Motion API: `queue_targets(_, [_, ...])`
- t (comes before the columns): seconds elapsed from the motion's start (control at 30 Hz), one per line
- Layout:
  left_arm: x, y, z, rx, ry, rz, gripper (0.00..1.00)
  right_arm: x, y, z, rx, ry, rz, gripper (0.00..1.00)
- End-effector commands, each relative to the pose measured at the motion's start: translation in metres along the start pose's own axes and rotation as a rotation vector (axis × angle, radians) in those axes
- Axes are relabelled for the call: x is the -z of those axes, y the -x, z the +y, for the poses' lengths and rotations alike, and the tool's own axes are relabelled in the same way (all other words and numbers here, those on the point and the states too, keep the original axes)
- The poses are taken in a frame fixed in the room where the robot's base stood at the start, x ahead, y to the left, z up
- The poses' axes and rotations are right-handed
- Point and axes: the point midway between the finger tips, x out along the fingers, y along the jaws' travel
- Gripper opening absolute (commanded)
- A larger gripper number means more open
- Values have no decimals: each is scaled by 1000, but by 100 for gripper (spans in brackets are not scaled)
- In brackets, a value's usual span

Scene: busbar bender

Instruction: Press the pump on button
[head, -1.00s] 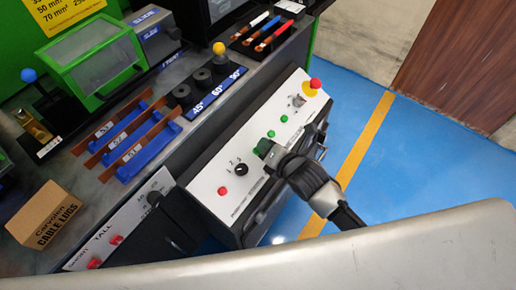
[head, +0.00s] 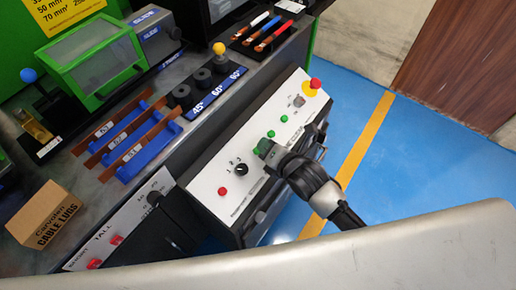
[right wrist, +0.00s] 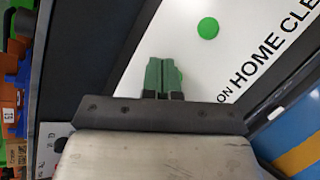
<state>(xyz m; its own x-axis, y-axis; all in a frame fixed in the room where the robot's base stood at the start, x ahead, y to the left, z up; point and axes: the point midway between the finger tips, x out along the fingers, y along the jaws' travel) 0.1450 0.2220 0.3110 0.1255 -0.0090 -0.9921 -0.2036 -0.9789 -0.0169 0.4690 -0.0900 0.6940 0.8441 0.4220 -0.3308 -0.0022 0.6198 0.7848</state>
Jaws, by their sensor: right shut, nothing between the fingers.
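The sloped white control panel (head: 262,128) carries a red button, a black selector knob, several green buttons and a red emergency stop. My right gripper (head: 264,147) is shut and empty, its green fingertips over the panel among the green buttons. In the right wrist view the closed fingertips (right wrist: 163,76) are over the white panel face, near the printed word "ON". Whatever lies under the tips is hidden, and I cannot tell whether they touch it. One green button (right wrist: 208,28) is clear of the fingers, beside "HOME". The pump label is not readable. My left gripper is not in view.
The red emergency stop (head: 315,83) is at the panel's upper right end. The black selector knob (head: 240,169) and red button (head: 222,190) are toward its lower left. A bench holds busbars in blue racks (head: 140,158) and a cardboard box (head: 46,217). Blue floor is open at right.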

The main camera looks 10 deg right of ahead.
Motion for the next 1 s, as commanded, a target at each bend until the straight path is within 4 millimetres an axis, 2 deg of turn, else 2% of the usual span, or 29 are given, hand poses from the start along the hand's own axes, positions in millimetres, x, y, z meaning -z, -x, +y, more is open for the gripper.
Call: queue_targets(1.0, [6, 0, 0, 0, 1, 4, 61, 6, -8, -6, 0, 0, 0, 0])
